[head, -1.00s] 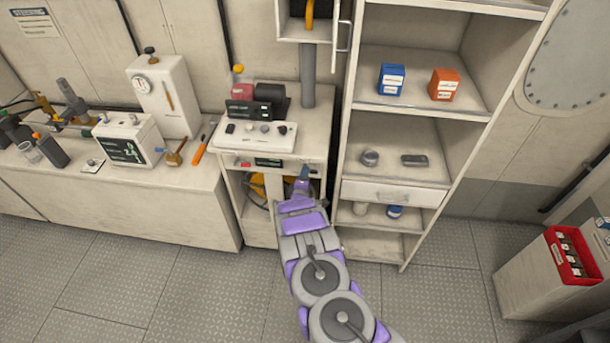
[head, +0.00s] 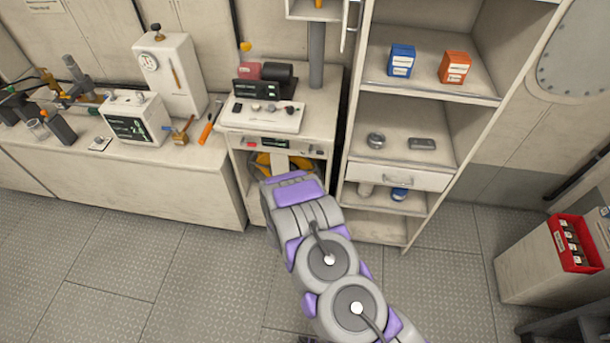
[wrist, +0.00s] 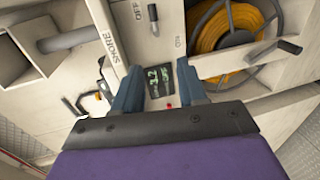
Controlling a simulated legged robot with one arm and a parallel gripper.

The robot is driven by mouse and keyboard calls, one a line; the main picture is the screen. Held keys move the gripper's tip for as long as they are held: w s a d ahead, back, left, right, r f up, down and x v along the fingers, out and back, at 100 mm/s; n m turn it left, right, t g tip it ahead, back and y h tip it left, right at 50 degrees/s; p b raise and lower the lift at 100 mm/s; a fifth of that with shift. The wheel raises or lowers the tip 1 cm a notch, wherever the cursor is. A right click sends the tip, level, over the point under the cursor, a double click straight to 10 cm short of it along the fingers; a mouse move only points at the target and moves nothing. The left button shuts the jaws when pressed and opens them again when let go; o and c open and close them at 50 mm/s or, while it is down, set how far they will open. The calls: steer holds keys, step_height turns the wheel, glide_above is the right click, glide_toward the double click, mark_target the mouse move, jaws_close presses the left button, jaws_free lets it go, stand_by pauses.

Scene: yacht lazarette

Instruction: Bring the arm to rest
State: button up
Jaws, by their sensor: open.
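My gripper (wrist: 158,88) shows in the wrist view with its two blue-grey fingers apart and nothing between them. Beyond the fingers is a panel with a small dark display (wrist: 160,78) with green digits; the gap between it and the fingers is hard to judge. In the head view my purple and grey arm reaches up from the bottom toward the cabinet below the counter; the fingers are hidden there behind the arm. A coiled orange cable (wrist: 228,30) lies in an opening to the right in the wrist view, and part of it shows as yellow-orange in the head view (head: 262,163).
An open shelf unit (head: 430,100) stands right of my arm, holding a blue box (head: 401,61) and an orange box (head: 454,67). A long bench (head: 140,170) with instruments runs left. A red bin (head: 574,243) sits on a cabinet at right. Floor (head: 200,290) is clear.

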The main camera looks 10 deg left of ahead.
steer(key=shift+s+r, duration=0.15)
steer(key=shift+s, duration=0.4)
step_height(320, 180, up, 8)
steer(key=a+m+g+y+b, duration=0.2)
steer(key=m+g, duration=0.3)
steer(key=s+d+r+m+g+y+b, duration=0.2)
steer(key=s+d+r+m+g, duration=0.25)
steer(key=s+r, duration=0.5)
steer(key=s+d+r+m+g+h+b, duration=0.1)
steer(key=s+d+r+m+g, duration=0.1)
steer(key=s+d, duration=0.5)
steer(key=s+d+r+m+g+h+b, duration=0.1)
steer(key=s+d+r+m+g, duration=0.2)
steer(key=s, duration=1.4)
steer(key=s+d+r+m+g+h, duration=0.1)
steer(key=s+d+r+m+g, duration=0.2)
steer(key=s+d, duration=0.7)
step_height(320, 180, up, 2)
steer(key=shift+s+d+r+b, duration=0.2)
steer(key=shift+s+d+b, duration=0.15)
steer(key=shift+s, duration=0.75)
